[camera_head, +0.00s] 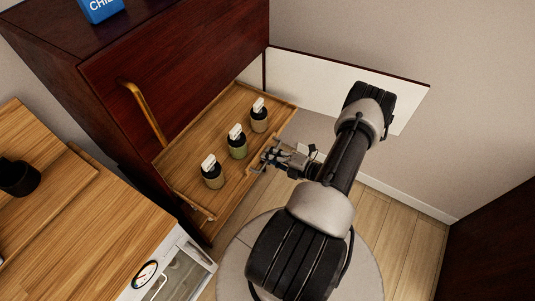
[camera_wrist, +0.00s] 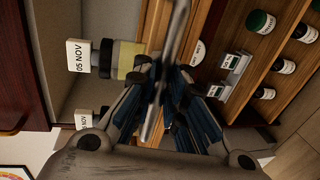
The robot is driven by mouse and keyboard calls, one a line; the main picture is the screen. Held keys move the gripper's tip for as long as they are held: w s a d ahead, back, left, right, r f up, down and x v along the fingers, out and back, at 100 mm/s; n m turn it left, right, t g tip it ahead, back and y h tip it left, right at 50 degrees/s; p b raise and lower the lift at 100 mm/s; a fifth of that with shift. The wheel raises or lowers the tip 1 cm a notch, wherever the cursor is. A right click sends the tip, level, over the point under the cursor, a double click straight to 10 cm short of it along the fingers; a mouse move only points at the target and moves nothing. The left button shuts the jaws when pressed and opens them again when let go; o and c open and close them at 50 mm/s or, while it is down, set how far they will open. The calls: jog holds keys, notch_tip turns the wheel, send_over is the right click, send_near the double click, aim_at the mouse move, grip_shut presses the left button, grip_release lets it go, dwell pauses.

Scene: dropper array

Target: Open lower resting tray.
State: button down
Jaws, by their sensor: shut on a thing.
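A light-wood tray (camera_head: 200,143) stands out from the dark cabinet in the head view, with three dropper bottles bearing white tags (camera_head: 237,142) upright on it. My gripper (camera_head: 268,160) is at the tray's front edge. In the wrist view my gripper (camera_wrist: 165,105) is shut on a grey metal bar handle (camera_wrist: 178,35), which crosses between the fingers. A tagged bottle (camera_wrist: 127,60), marked 05 NOV, shows left of it. To the right is a wooden shelf or tray (camera_wrist: 235,45) with several small labelled bottles. How the bar joins the tray is hidden by my fingers.
The dark cabinet (camera_head: 185,50) has a curved brass-coloured handle (camera_head: 143,108) and a blue box (camera_head: 100,8) on top. A white panel (camera_head: 325,80) stands behind my arm. A wooden counter (camera_head: 70,225) is at left. Open floor (camera_head: 395,225) lies to the right.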

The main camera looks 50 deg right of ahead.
jog(key=shift+d+r, duration=0.1)
jog(key=c, duration=1.7)
grip_release()
jog(key=shift+o, duration=0.2)
jog(key=v, duration=1.2)
